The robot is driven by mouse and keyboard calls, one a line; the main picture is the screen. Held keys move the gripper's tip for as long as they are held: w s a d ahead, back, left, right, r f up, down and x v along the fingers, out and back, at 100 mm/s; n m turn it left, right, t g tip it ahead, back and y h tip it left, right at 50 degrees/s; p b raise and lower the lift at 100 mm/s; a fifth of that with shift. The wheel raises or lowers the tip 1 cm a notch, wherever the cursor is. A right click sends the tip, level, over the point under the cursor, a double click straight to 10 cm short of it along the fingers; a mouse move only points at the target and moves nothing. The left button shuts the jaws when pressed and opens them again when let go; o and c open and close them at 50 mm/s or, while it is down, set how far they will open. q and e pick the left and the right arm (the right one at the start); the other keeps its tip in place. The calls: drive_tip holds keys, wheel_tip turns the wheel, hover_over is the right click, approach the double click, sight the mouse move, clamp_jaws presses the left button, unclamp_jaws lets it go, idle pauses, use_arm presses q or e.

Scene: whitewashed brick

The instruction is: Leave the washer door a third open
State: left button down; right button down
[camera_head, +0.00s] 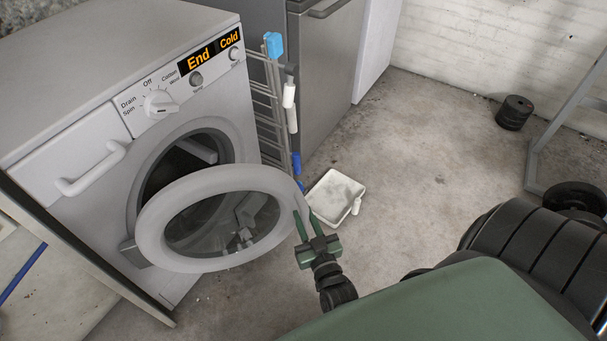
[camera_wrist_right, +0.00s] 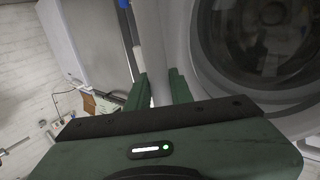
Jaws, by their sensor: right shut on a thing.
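The white washer (camera_head: 55,95) stands at the left in the head view. Its round door (camera_head: 160,222), a white ring with a clear window, is swung partway out from the dark drum opening (camera_head: 180,165). The door hinges at its left side. My right gripper (camera_head: 302,222) is at the door's right edge, its green fingers shut on the door handle, a pale bar at the rim. In the right wrist view the bar (camera_wrist_right: 153,55) runs down between the fingers (camera_wrist_right: 158,88), and the door ring (camera_wrist_right: 200,60) is at the right. My left gripper is not in view.
A drying rack (camera_head: 268,105) with blue and white items stands beside the washer, before a grey appliance (camera_head: 332,75). A white tray (camera_head: 335,196) lies on the floor behind the door. Dark weights (camera_head: 514,112) stand further right. The middle floor is clear.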

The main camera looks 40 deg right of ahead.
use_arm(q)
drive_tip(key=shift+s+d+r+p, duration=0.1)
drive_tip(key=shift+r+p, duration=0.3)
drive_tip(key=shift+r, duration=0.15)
use_arm(e)
drive_tip(key=shift+a+v, duration=0.2)
drive_tip(key=shift+v, duration=0.75)
drive_tip(key=shift+a+v, duration=0.15)
drive_tip(key=shift+v, duration=0.8)
drive_tip(key=shift+w, duration=0.1)
drive_tip(key=c, duration=1.3)
unclamp_jaws()
drive_tip(key=shift+o, duration=0.2)
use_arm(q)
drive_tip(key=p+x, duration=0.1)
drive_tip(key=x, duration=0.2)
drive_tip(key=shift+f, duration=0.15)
use_arm(e)
drive_tip(key=v, duration=0.8)
